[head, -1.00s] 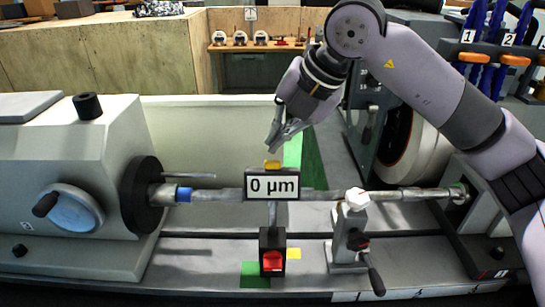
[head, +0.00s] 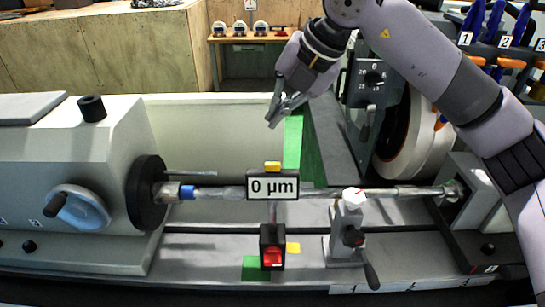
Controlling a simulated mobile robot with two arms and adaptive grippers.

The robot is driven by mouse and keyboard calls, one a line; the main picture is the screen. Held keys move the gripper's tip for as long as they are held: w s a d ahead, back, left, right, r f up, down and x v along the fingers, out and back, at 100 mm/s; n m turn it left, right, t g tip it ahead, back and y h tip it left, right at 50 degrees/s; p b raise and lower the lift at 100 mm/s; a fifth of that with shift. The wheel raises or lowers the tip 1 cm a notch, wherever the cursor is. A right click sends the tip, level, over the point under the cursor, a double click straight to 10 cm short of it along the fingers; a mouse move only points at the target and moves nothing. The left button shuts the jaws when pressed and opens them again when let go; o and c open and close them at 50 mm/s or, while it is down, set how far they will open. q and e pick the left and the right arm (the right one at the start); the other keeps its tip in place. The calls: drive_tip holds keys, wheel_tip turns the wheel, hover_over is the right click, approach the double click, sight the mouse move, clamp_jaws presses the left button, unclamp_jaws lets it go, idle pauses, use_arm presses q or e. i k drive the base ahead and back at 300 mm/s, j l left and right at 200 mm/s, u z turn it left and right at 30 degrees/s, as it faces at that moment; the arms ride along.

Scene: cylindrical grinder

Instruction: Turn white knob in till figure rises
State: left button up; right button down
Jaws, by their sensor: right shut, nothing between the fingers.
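The white knob (head: 353,196) sits on top of the grey steady rest (head: 347,232), right of the display, with a small red mark on it. The display (head: 273,186) reads "0 µm" and has a yellow top piece (head: 272,167); it stands on a black base with a red switch (head: 272,257). My right gripper (head: 275,118) is shut and empty, above and behind the display, up and left of the white knob and clear of both. My left gripper is not in view.
A long workpiece shaft (head: 225,192) runs between the left headstock (head: 75,160) and the right tailstock (head: 470,185). The grinding wheel (head: 412,140) stands behind at right. A black lever (head: 371,275) juts forward below the knob.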

sight(353, 198)
drive_tip(key=k+j, duration=0.3)
drive_tip(key=k, duration=0.15)
drive_tip(key=k+j, duration=0.3)
drive_tip(key=k, duration=0.15)
drive_tip(key=k+j, duration=0.3)
drive_tip(key=k, duration=0.2)
